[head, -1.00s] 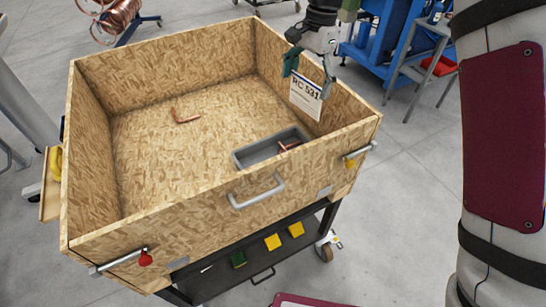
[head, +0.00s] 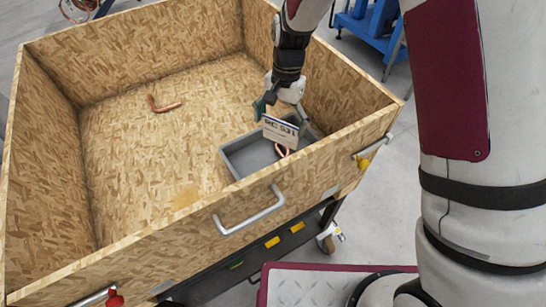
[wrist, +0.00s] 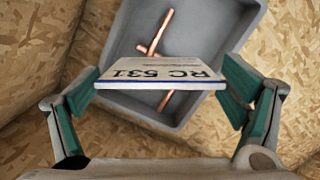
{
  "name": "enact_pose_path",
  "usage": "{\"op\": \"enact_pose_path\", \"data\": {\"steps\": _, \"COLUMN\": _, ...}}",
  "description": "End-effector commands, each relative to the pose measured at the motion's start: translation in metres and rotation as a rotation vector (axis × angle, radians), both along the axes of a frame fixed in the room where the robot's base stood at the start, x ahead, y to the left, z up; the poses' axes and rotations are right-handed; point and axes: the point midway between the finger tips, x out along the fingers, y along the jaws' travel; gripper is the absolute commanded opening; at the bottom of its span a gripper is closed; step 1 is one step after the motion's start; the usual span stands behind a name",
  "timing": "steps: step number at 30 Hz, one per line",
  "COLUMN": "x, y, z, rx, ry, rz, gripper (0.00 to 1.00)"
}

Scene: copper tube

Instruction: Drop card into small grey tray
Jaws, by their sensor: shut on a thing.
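My gripper (head: 282,110) is shut on a white card (head: 280,131) marked RC 531 with a dark blue edge. The card also shows in the wrist view (wrist: 160,73), held between the two green-padded fingers (wrist: 165,95). The small grey tray (head: 237,161) lies on the floor of the wooden box, near its front right corner. The card is above the tray and overlaps it in both views. In the wrist view, the tray (wrist: 200,22) holds copper tube pieces (wrist: 153,45), partly hidden by the card.
The wooden box (head: 150,250) has high walls around the tray, with the right wall close to my gripper. A bent copper tube (head: 165,105) lies on the box floor toward the back left. The floor left of the tray is clear.

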Motion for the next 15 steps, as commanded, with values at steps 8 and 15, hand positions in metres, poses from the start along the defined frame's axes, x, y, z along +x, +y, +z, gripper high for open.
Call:
{"op": "enact_pose_path", "data": {"steps": 8, "x": 0.001, "y": 0.000, "z": -0.028, "rx": 0.000, "ry": 0.001, "rz": 0.000, "gripper": 0.67}}
{"op": "enact_pose_path", "data": {"steps": 15, "x": 0.000, "y": 0.000, "z": -0.033, "rx": 0.000, "ry": 0.001, "rz": 0.000, "gripper": 0.67}}
